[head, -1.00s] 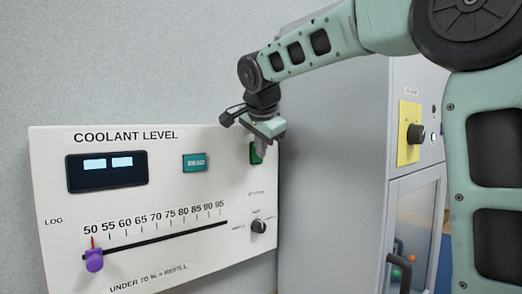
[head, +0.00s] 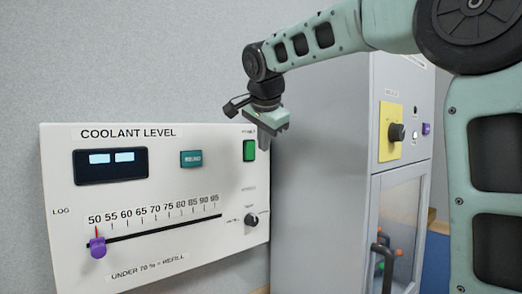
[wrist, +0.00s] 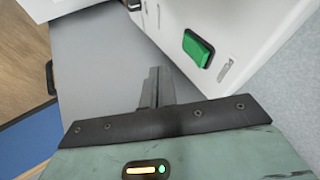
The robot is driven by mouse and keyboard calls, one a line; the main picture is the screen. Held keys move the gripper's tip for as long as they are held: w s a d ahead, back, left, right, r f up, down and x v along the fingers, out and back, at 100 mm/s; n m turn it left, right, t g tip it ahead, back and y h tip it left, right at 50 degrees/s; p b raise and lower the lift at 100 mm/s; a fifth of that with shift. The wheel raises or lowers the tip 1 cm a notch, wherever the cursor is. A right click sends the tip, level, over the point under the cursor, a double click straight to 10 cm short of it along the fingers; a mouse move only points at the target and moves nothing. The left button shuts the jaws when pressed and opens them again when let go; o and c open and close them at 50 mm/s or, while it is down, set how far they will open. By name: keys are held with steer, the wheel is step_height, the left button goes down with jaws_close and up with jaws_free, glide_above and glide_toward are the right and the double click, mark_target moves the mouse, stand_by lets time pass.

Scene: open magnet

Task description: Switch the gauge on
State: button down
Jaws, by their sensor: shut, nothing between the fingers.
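The gauge is a white panel (head: 60,185) headed COOLANT LEVEL, fixed on the wall at the left of the head view. Its dark display (head: 110,166) shows two pale blue lit blocks without legible digits. A green rocker switch (head: 249,150) is at the panel's upper right; it also shows in the wrist view (wrist: 198,48). Its pressed side cannot be told. My gripper (head: 268,146) is shut and empty, just right of the switch in the head view. In the wrist view my closed fingers (wrist: 156,88) are apart from the switch.
The panel also has a teal button (head: 191,158), a black knob (head: 251,219) and a purple slider (head: 97,248) near 50. A grey cabinet (head: 320,190) stands to the right, with a yellow plate (head: 390,132) bearing a black knob.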

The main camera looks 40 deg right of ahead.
steer(key=b+v, duration=0.1)
steer(key=v, duration=0.6)
steer(key=shift+s, duration=0.55)
steer(key=shift+a, duration=0.1)
